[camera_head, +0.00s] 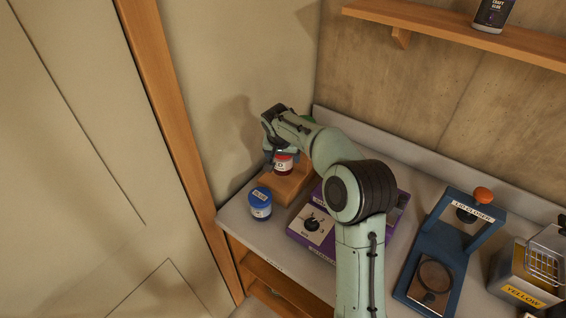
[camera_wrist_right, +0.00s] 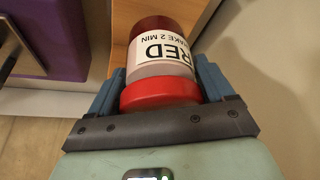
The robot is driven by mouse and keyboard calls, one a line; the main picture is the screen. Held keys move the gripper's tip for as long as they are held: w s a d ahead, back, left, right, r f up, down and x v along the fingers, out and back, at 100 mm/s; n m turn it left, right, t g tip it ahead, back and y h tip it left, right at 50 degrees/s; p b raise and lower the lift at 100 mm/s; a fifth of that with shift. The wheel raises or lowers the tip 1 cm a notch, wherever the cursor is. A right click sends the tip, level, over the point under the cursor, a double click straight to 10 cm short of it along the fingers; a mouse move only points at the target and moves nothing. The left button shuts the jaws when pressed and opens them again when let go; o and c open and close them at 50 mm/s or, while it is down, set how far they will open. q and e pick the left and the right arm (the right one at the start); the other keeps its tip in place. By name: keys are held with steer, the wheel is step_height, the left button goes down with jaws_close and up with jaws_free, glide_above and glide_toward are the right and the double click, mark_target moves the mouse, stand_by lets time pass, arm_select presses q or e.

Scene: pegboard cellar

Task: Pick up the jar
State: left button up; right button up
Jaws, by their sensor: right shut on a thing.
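The jar (camera_head: 284,165) has a red lid and a white label, and my right gripper (camera_head: 280,155) is over it at the wooden block. In the right wrist view the jar (camera_wrist_right: 160,58) lies between the two blue fingers of my right gripper (camera_wrist_right: 158,88), its red lid towards the palm. The label reads "RED" and "2 MIN", and dark red content shows at its far end. The gripper is shut on the jar. In the head view the gripper hides part of the jar, and I cannot tell whether it touches the block. My left gripper is not in view.
A blue-lidded jar (camera_head: 260,204) stands in front of the wooden block (camera_head: 292,187). A purple device (camera_head: 313,228) with a dial, a blue lid closer frame (camera_head: 433,262) and a yellow-labelled box (camera_head: 523,292) stand further right. A wall is close on the left.

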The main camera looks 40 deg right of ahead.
step_height(320, 180, up, 16)
steer(key=s+d+r+n+y, duration=0.1)
steer(key=s+d+n+y, duration=0.1)
steer(key=s+d+n, duration=0.45)
steer(key=s+d+r+n+t+y, duration=0.1)
steer(key=s+d+n, duration=0.15)
steer(key=s, duration=0.65)
steer(key=s+d+r+n+y, duration=0.1)
steer(key=s+d+n+y, duration=0.1)
steer(key=s+d+n, duration=0.4)
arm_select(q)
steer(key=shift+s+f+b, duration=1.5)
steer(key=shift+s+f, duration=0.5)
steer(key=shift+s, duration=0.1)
arm_select(e)
steer(key=shift+m, duration=0.7)
steer(key=shift+s+a+f, duration=0.15)
steer(key=shift+s+f, duration=0.05)
steer(key=shift+f, duration=3.05)
steer(key=shift+s+a+f, duration=0.15)
steer(key=shift+s+f, duration=0.1)
steer(key=shift+f, duration=3.05)
steer(key=shift+s+a+f, duration=0.15)
steer(key=shift+s+f, duration=0.05)
steer(key=shift+f, duration=3.05)
